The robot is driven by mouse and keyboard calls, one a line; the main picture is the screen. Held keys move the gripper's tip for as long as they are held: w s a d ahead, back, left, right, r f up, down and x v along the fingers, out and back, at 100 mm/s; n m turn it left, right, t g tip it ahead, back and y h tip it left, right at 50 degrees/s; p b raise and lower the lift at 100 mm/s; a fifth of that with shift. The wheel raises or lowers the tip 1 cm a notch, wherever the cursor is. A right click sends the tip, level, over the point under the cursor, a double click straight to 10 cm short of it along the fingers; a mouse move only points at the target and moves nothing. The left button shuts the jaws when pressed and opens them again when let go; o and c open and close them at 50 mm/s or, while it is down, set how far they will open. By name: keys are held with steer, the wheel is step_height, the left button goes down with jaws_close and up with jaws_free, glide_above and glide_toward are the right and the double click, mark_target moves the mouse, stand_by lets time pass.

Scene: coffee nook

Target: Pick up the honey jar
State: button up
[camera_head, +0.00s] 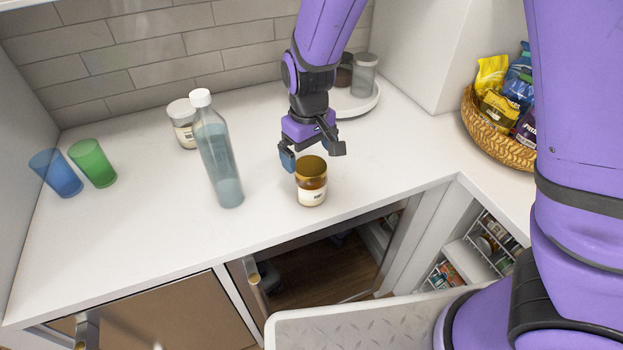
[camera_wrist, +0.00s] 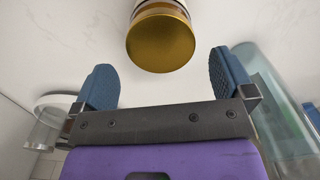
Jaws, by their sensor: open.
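The honey jar (camera_head: 311,183) stands upright on the white counter, with a gold-brown lid, amber contents and a pale label. My gripper (camera_head: 314,158) is open and empty, just behind and above the jar in the head view. In the wrist view the jar's gold lid (camera_wrist: 160,42) is at the top centre, ahead of the two blue fingertips. My gripper (camera_wrist: 165,80) has its fingers spread wider than the lid, and neither finger touches the jar. The lower part of the jar is hidden in the wrist view.
A clear bottle with a white cap (camera_head: 221,160) stands left of the jar; a white-lidded jar (camera_head: 184,124) is behind it. Green (camera_head: 92,163) and blue (camera_head: 56,173) cups stand far left. A round tray (camera_head: 360,107) holds jars behind my gripper. A snack basket (camera_head: 489,136) is right.

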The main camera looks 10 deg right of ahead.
mark_target(310, 176)
steer(key=shift+s+f, duration=0.2)
steer(key=shift+f, duration=3.35)
steer(key=c, duration=1.2)
steer(key=shift+r, duration=0.1)
